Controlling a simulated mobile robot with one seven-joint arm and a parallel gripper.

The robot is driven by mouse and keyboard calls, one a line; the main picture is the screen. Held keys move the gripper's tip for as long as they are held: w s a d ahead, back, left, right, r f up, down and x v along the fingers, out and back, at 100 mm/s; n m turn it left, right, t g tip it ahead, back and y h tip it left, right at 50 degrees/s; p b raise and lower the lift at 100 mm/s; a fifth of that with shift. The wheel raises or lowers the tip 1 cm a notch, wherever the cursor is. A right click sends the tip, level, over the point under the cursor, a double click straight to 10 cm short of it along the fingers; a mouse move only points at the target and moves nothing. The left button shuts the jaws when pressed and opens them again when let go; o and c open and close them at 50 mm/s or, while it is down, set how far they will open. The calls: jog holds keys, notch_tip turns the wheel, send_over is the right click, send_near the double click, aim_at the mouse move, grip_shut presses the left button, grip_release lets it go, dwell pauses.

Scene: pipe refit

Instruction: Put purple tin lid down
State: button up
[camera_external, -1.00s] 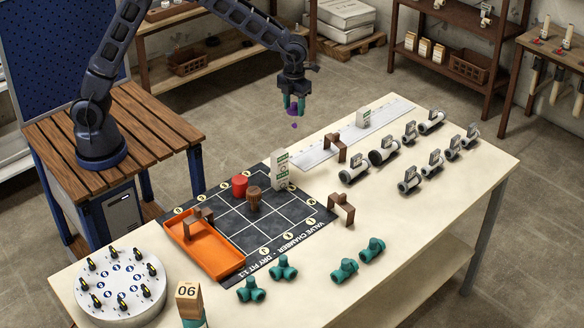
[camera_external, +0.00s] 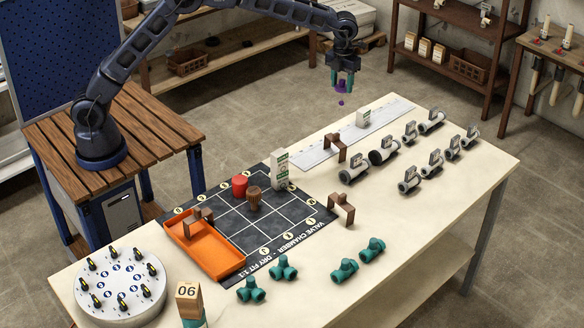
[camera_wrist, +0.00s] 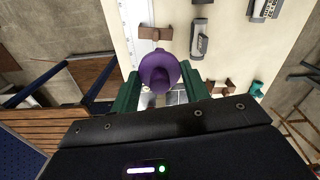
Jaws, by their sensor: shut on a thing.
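My gripper (camera_external: 342,86) is shut on the purple tin lid (camera_external: 341,88) and holds it in the air above the far side of the workbench (camera_external: 440,230). In the wrist view the purple tin lid (camera_wrist: 160,74) sits between the two green fingers (camera_wrist: 162,90), its round face with a knob toward the camera. In the outside view only small bits of the lid show between and below the fingers. The lid is apart from the bench top and the things on it.
A dark grid mat (camera_external: 225,240) holds a red tin (camera_external: 240,186), a brown ribbed piece (camera_external: 254,199) and a white box (camera_external: 280,170). An orange tray (camera_external: 207,255) lies on its left. A pale ruler strip (camera_external: 310,155), brown brackets (camera_external: 342,206), grey valves (camera_external: 409,180) and green fittings (camera_external: 372,249) surround it. The front right bench is clear.

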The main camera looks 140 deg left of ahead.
jog(key=w+a+f+n, duration=0.1)
jog(key=w+a+f, duration=0.15)
jog(key=a, duration=1.35)
jog(key=f, duration=1.9)
jog(key=shift+d+f, duration=0.1)
jog(key=shift+d, duration=0.15)
jog(key=shift+f, duration=0.15)
jog(key=o, duration=1)
jog(key=shift+c, duration=0.2)
notch_tip(320, 180, up, 12)
jog(key=shift+r, duration=0.2)
